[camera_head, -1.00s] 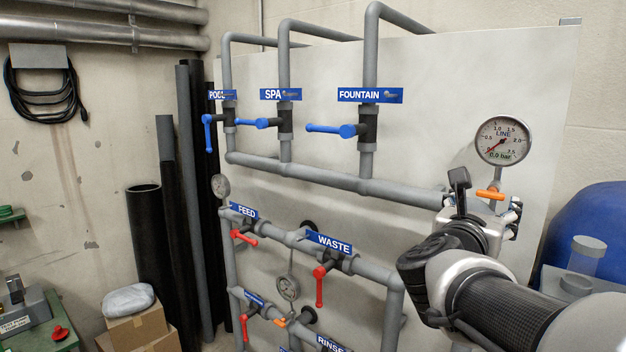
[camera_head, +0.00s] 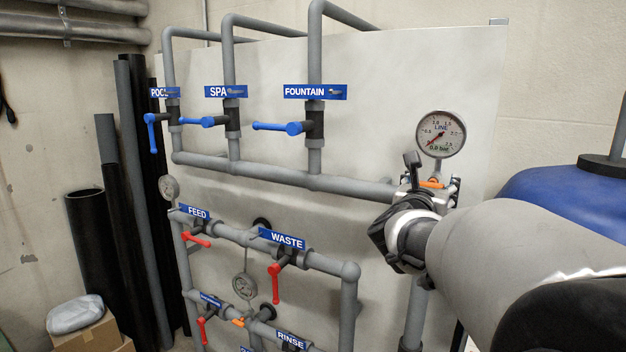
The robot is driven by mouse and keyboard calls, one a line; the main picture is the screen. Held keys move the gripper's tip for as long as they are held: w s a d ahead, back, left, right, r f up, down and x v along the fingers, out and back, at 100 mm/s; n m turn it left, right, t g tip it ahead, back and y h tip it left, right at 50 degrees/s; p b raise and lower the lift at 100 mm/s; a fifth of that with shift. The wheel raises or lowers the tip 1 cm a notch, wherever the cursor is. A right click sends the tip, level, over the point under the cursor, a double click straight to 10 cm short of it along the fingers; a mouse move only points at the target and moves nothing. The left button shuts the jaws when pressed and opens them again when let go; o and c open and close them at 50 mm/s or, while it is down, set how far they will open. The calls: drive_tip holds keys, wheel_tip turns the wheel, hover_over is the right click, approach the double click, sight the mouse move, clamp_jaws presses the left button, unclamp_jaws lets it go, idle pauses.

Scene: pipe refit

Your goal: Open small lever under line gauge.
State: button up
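The line gauge (camera_head: 441,134) is a round white dial marked LINE, reading 0.0 bar, at the right of the pale panel. The small orange lever (camera_head: 432,184) sits just under it and lies roughly level. My gripper (camera_head: 433,180) is right at the lever, with one black finger up on its left and the other on its right. The fingers stand apart. My wrist and gripper body hide the lever's lower side and the pipe behind, so I cannot tell whether a finger touches the lever.
Blue levers hang under the POOL, SPA and FOUNTAIN (camera_head: 315,92) signs. Red levers sit by FEED and WASTE (camera_head: 282,239). A grey pipe (camera_head: 335,184) runs left of my gripper. A blue tank (camera_head: 575,205) stands at the right behind my arm.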

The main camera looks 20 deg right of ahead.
drive_tip(key=c, duration=0.9)
drive_tip(key=shift+o, duration=0.2)
drive_tip(key=shift+n+b, duration=0.3)
drive_tip(key=n+b, duration=0.1)
drive_tip(key=n, duration=0.2)
drive_tip(key=shift+n+b, duration=0.3)
drive_tip(key=shift+n, duration=0.1)
drive_tip(key=n, duration=0.4)
drive_tip(key=shift+n, duration=0.3)
drive_tip(key=n, duration=0.4)
drive_tip(key=n+p, duration=0.1)
drive_tip(key=n, duration=0.3)
drive_tip(key=shift+n, duration=0.3)
drive_tip(key=shift+n+p, duration=0.3)
